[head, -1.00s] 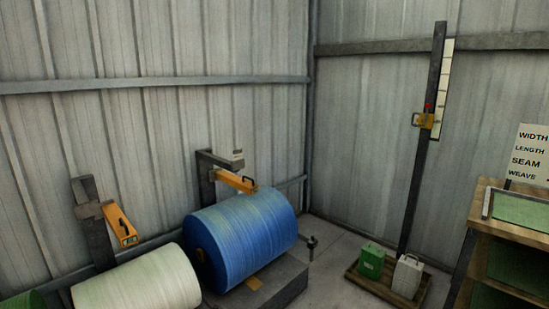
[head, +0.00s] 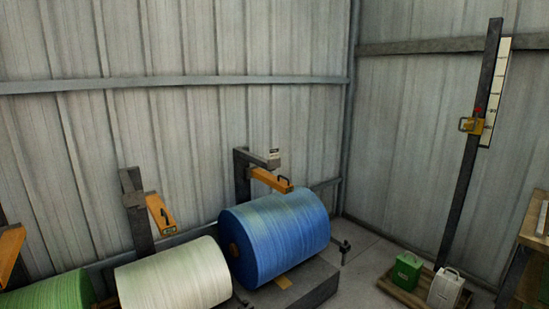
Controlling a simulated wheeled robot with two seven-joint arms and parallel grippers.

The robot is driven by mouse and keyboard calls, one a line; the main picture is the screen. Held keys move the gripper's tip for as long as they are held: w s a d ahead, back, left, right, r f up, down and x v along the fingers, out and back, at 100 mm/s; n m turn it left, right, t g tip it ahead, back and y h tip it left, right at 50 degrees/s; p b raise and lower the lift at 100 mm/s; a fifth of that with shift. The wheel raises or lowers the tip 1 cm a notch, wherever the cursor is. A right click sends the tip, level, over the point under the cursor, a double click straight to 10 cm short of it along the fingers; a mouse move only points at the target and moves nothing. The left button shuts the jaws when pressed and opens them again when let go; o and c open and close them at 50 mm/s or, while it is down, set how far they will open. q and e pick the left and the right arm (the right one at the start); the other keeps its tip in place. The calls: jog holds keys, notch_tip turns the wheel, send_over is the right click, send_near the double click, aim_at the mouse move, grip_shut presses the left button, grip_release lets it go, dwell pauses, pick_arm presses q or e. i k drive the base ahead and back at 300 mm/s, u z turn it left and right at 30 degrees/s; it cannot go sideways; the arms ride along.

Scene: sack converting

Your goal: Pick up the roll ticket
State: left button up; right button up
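I cannot tell for sure which thing is the roll ticket. A small white tag with dark print (head: 273,154) stands at the end of the grey bracket (head: 243,172) above the blue roll (head: 276,235). A small tan piece (head: 283,283) lies on the dark block below the blue roll. Neither of my grippers is in view.
A white roll (head: 174,275) and a green roll (head: 48,294) lie left of the blue one, with orange arms (head: 160,214) by them. A green can (head: 406,271) and a white can (head: 445,289) stand on a pallet. A post (head: 470,150) carries a scale. Grey floor shows between.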

aim_at(273, 153)
jog(key=u, duration=0.2)
jog(key=k, duration=0.45)
jog(key=u, duration=0.55)
jog(key=k, duration=0.9)
jog(key=z, duration=0.3)
jog(key=i, duration=0.65)
jog(key=z, duration=0.85)
jog(key=i, duration=1.5)
jog(key=u, duration=0.75)
